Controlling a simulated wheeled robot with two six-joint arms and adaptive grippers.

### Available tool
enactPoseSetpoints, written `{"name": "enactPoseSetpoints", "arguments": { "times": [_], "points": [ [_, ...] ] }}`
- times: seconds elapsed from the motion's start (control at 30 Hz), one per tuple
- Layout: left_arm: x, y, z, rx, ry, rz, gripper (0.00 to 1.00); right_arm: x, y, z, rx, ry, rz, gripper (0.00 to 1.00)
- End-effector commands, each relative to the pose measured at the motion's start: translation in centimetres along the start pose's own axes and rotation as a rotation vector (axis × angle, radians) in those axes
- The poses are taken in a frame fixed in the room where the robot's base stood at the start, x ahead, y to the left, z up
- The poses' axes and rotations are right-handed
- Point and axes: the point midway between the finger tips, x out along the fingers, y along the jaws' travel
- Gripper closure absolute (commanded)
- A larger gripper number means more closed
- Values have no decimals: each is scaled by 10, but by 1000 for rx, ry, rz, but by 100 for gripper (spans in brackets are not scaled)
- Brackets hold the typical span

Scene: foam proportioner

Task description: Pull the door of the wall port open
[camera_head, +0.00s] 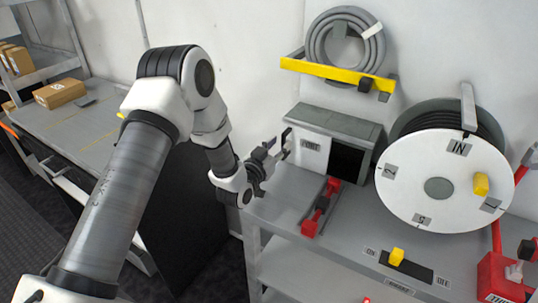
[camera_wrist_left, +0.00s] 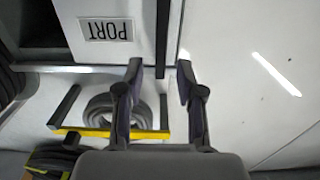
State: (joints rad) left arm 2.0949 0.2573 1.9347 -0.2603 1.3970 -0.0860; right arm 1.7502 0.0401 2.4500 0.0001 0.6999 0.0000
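The wall port (camera_head: 335,122) is a grey box against the white wall in the head view. Its front panel, labelled PORT (camera_head: 311,145), covers the left part, and a dark opening (camera_head: 346,163) shows to its right. In the left wrist view the PORT label (camera_wrist_left: 107,29) is upside down on the panel. My left gripper (camera_head: 280,147) is at the panel's left side. In the left wrist view the gripper (camera_wrist_left: 160,70) is open, with a thin dark upright bar (camera_wrist_left: 163,40) between its fingertips. Contact with the bar cannot be told. My right gripper is not in view.
A coiled grey hose (camera_head: 341,45) hangs above on a yellow rack (camera_head: 337,73). A large white-faced reel (camera_head: 437,187) stands to the right. A red-handled tool (camera_head: 321,208) lies on the grey bench (camera_head: 283,195) in front of the port.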

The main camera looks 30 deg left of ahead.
Motion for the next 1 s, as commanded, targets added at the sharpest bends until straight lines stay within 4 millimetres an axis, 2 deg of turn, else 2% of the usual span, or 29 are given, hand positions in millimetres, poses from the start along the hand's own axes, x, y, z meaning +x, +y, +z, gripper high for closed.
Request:
{"name": "enactPoseSetpoints", "arguments": {
  "times": [0.1,0.2,0.33,0.47,1.0],
  "points": [
    [-33,-1,1,-4,-4,-2,62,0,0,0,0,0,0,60],
    [-57,0,0,-3,-3,-2,62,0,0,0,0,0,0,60],
    [-77,-1,1,-1,-1,-1,62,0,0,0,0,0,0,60],
    [-84,0,0,0,0,0,62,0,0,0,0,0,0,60],
    [-83,0,0,0,0,0,62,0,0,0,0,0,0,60]
  ]
}}
